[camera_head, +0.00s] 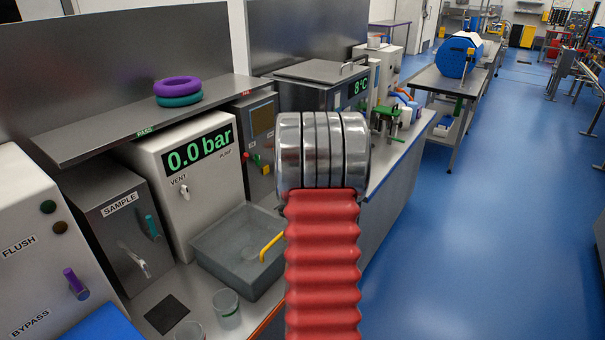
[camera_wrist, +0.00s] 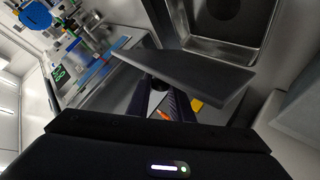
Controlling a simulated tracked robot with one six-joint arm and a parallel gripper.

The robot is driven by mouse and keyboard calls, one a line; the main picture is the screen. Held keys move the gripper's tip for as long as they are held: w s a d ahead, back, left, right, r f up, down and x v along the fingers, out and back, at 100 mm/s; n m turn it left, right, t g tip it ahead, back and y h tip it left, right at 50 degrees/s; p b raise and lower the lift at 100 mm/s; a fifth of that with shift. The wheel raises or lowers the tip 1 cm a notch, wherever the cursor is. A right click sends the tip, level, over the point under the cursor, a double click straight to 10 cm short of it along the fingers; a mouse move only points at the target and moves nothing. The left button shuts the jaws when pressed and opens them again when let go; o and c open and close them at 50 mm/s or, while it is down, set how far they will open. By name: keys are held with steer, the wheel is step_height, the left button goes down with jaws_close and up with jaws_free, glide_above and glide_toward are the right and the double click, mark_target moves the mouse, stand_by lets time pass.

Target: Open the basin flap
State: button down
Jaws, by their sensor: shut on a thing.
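The grey basin (camera_head: 222,247) stands on the counter in the head view, left of my arm, with a yellow handle (camera_head: 271,245) at its right side. In the wrist view a dark grey plate (camera_wrist: 190,75), which looks like the flap, stands tilted across the front of my gripper (camera_wrist: 173,104). A piece of yellow (camera_wrist: 196,103) shows beside the fingers. My gripper is shut on what appears to be this handle; the plate hides part of the contact. In the head view my arm hides the gripper.
A steel recess (camera_wrist: 210,42) with a dark round inside lies beyond the plate. A glass (camera_head: 226,308) stands near the basin's front. The vent and pump box (camera_head: 185,185) stands behind it. Blue floor (camera_head: 480,250) is clear at the right.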

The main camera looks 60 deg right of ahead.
steer(key=shift+a+f, duration=0.1)
steer(key=shift+f, duration=0.05)
steer(key=c, duration=1.6)
jaws_free()
steer(key=shift+w, duration=0.1)
steer(key=shift+c, duration=0.2)
steer(key=shift+r, duration=0.25)
steer(key=v, duration=1.3)
steer(key=shift+s+a, duration=0.25)
